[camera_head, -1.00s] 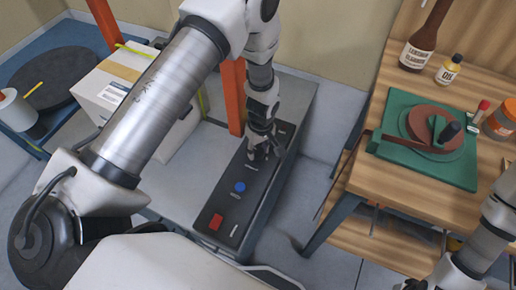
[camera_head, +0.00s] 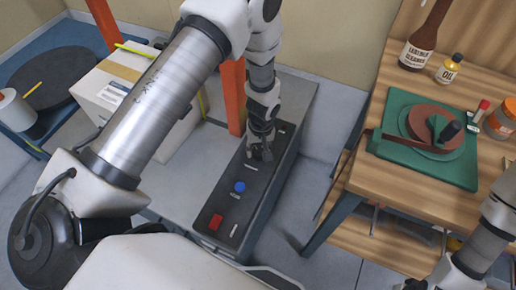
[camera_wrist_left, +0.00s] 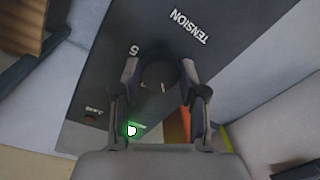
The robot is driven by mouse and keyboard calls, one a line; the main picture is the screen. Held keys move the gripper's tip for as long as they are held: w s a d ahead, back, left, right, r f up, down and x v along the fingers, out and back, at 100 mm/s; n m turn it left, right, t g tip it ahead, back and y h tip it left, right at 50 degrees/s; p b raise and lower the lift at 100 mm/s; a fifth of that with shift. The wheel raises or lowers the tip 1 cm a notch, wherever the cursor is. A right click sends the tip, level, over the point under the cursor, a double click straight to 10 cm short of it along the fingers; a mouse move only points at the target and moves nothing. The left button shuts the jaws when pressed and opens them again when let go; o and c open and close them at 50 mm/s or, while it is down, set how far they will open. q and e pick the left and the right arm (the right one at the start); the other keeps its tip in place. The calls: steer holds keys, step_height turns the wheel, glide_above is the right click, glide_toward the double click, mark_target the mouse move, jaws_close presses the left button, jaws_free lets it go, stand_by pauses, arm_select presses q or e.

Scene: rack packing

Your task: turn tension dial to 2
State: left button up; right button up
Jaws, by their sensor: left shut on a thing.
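The tension dial (camera_wrist_left: 158,68) is a dark round knob on a black control panel (camera_wrist_left: 100,70), beside the white word TENSION and a numeral 5. Small white marks show at the dial; which number it points to cannot be read. My left gripper (camera_head: 261,154) reaches down onto the panel and is shut on the dial, one finger on each side in the left wrist view. In the head view the gripper hides the dial. My right gripper (camera_head: 416,284) is only partly in view at the bottom right edge, its fingers unclear.
An orange post (camera_head: 232,95) and a cardboard box (camera_head: 125,90) stand left of the arm. A wooden workbench (camera_head: 425,205) stands right.

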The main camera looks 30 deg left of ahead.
mark_target(261, 151)
arm_select(q)
steer(key=shift+s+f, duration=0.15)
steer(key=shift+s, duration=0.05)
steer(key=o, duration=1.1)
steer(key=shift+w, duration=0.1)
steer(key=shift+o, duration=0.2)
steer(key=shift+w+r, duration=0.1)
steer(key=shift+r, duration=0.25)
step_height(261, 151, up, 11)
steer(key=shift+w+d+r, duration=0.15)
steer(key=shift+w+d, duration=0.05)
steer(key=shift+d, duration=0.15)
